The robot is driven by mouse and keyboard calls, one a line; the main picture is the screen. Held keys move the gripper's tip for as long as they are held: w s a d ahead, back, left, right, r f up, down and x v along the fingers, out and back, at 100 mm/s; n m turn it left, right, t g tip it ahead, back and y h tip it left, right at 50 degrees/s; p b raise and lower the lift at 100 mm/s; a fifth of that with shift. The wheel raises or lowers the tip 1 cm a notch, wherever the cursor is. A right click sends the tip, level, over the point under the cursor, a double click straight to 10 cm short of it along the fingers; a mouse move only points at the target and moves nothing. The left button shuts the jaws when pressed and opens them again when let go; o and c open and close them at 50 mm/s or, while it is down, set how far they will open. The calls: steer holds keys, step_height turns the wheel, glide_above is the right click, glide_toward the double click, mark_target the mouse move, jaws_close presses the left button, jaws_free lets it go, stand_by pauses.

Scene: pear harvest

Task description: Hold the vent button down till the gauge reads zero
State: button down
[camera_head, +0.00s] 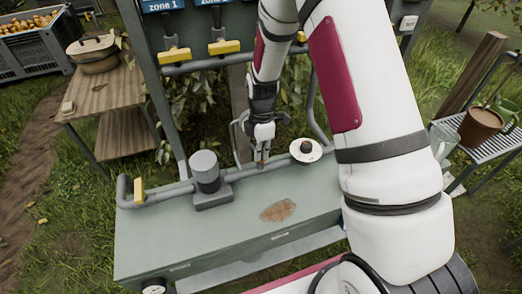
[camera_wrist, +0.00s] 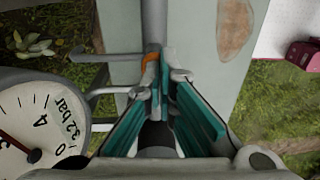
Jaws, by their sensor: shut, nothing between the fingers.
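My gripper (camera_head: 261,157) points down at the pipe on the green bench, its fingers together and empty. In the wrist view its fingertips (camera_wrist: 162,82) are close to a small orange part (camera_wrist: 150,57) on the pipe, likely the vent button. The fingers partly hide it, and I cannot tell whether they touch or press it. The white gauge (camera_wrist: 25,105) is at the left of the wrist view, partly cut off. Its dark red needle points up and left, away from the 0 mark. A white disc (camera_head: 313,156) right of my gripper appears to be this gauge; its reading is illegible there.
A grey cylinder (camera_head: 205,168) stands on the bench left of my gripper. A rust patch (camera_head: 278,210) marks the bare bench top (camera_head: 235,235). Yellow valve handles (camera_head: 224,47) hang behind. A wooden table (camera_head: 105,90) is at left; a pot (camera_head: 478,126) is at right.

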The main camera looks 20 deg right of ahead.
steer(key=shift+f, duration=0.75)
steer(key=shift+s+f, duration=0.15)
steer(key=shift+s, duration=0.15)
stand_by(1.7)
stand_by(2.0)
